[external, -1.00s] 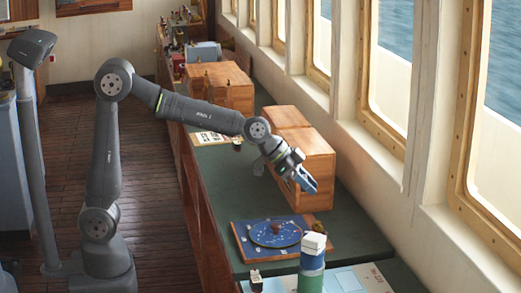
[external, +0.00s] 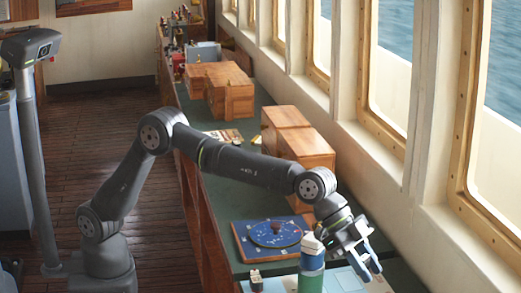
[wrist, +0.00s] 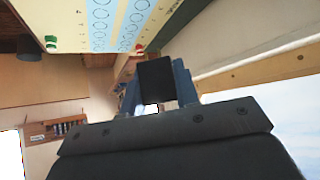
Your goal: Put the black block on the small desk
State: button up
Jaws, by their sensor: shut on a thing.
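The black block (wrist: 157,82) sits between the two blue fingers of my gripper (wrist: 158,88) in the wrist view. My gripper is shut on it. In the external view my gripper (external: 368,267) hangs tilted down at the near right, beside a pale printed surface (external: 345,284) at the bottom edge. The block cannot be made out there. The pale surface also shows in the wrist view (wrist: 72,20), with rows of circles and a blue band. I cannot tell whether this surface is the small desk or how high the block is above it.
A small dark and white piece (external: 256,281) is further left. Behind are a blue board with a round disc (external: 262,240) and wooden boxes (external: 303,150). The window wall runs along the right.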

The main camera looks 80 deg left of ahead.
jog(key=s+d+f+m+g+h, duration=0.1)
jog(key=s+d+m, duration=0.1)
jog(key=s+d, duration=0.75)
jog(key=s+d+f+m+g, duration=0.1)
jog(key=s+d, duration=0.5)
jog(key=d, duration=0.6)
jog(key=shift+a+f, duration=0.15)
jog(key=shift+f, duration=8.9)
jog(key=shift+f, duration=0.3)
jog(key=o, duration=1.1)
jog(key=shift+r, duration=0.1)
jog(key=v, duration=1.7)
jog(key=shift+a, duration=0.15)
